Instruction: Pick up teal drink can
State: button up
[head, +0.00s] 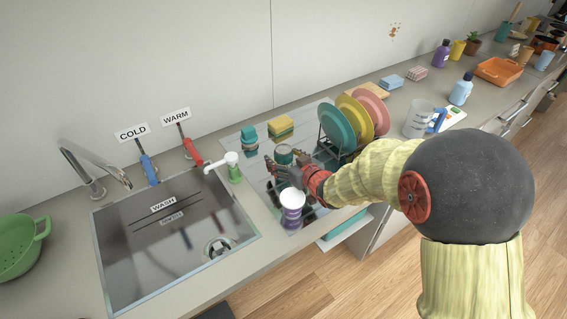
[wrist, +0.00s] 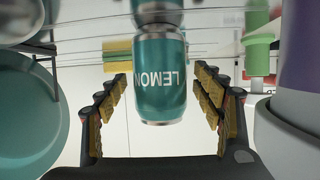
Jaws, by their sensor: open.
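The teal drink can (head: 284,152) stands on the glossy drainboard beside the sink, partly hidden by my gripper in the head view. In the wrist view the teal can (wrist: 161,85), lettered LEMON, appears upside down in the middle, with its reflection above it. My gripper (head: 284,165) is open at the can. In the wrist view its padded fingers (wrist: 160,78) lie to the left and right of the can, with a visible gap on each side. I see no finger touching it.
A purple-and-white container (head: 291,207) stands close in front of my gripper. The plate rack (head: 345,122) is just to the right. Stacked sponges (head: 281,127) lie behind, and a green-and-white soap dispenser (head: 233,170) is to the left, by the sink (head: 130,265).

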jog(key=shift+w+a, duration=0.1)
jog(key=shift+w, duration=0.05)
jog(key=shift+c, duration=1.1)
jog(key=c, duration=0.7)
jog(key=shift+c, duration=0.7)
